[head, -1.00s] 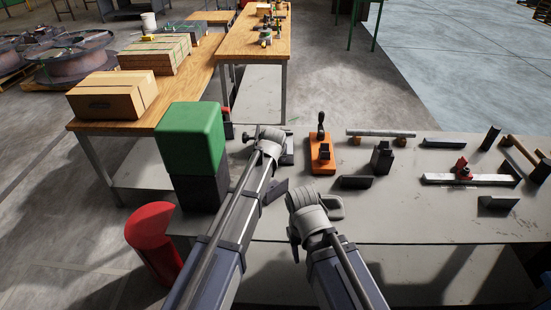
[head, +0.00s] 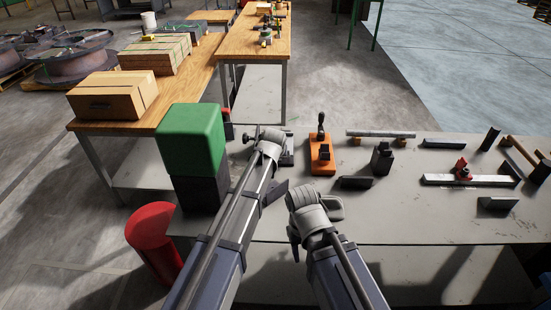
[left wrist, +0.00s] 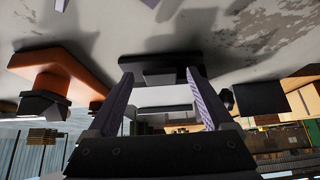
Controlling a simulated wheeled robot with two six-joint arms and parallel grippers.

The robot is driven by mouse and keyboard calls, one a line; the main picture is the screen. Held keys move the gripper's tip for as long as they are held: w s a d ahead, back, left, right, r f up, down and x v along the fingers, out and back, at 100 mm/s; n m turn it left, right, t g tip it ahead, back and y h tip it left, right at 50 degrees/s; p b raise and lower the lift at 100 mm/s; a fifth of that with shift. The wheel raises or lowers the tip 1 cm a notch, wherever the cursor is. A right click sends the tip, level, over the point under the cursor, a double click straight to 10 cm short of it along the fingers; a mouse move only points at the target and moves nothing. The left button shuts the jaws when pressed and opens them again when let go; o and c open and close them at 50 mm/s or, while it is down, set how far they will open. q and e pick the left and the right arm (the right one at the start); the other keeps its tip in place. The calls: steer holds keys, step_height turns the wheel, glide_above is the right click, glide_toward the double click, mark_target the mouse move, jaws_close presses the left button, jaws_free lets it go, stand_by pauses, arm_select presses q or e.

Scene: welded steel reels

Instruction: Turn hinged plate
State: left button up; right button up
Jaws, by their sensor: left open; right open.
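My left arm reaches over the steel table in the head view. My left gripper (left wrist: 159,74) is open in the left wrist view, its two fingers spread apart. Between and beyond them is a dark block (left wrist: 160,66) with a pale flat plate (left wrist: 165,96) beside it; I cannot tell whether this is the hinged plate or whether a finger touches it. In the head view a dark piece (head: 288,158) shows beside my left wrist, mostly hidden by it. My right gripper (head: 320,208) is open and low over the table's near part, apart from the fixtures.
An orange base (head: 321,166) with a black upright handle stands right of my left gripper. Dark blocks (head: 381,158), a bar on supports (head: 380,133) and a red-topped clamp rail (head: 468,180) lie further right. A green box (head: 190,138) stands left.

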arm_select(q)
steer(key=p+v, duration=0.5)
steer(key=v, duration=0.2)
stand_by(0.3)
steer(key=s+a+f+m+g, duration=0.1)
steer(key=s+f+m+g, duration=0.1)
steer(key=s, duration=1.3)
steer(key=s+a+f+m+g+y, duration=0.1)
steer(key=s+g, duration=0.4)
steer(key=s, duration=1)
steer(key=shift+s+f+m, duration=0.25)
steer(key=shift+f+m, duration=0.15)
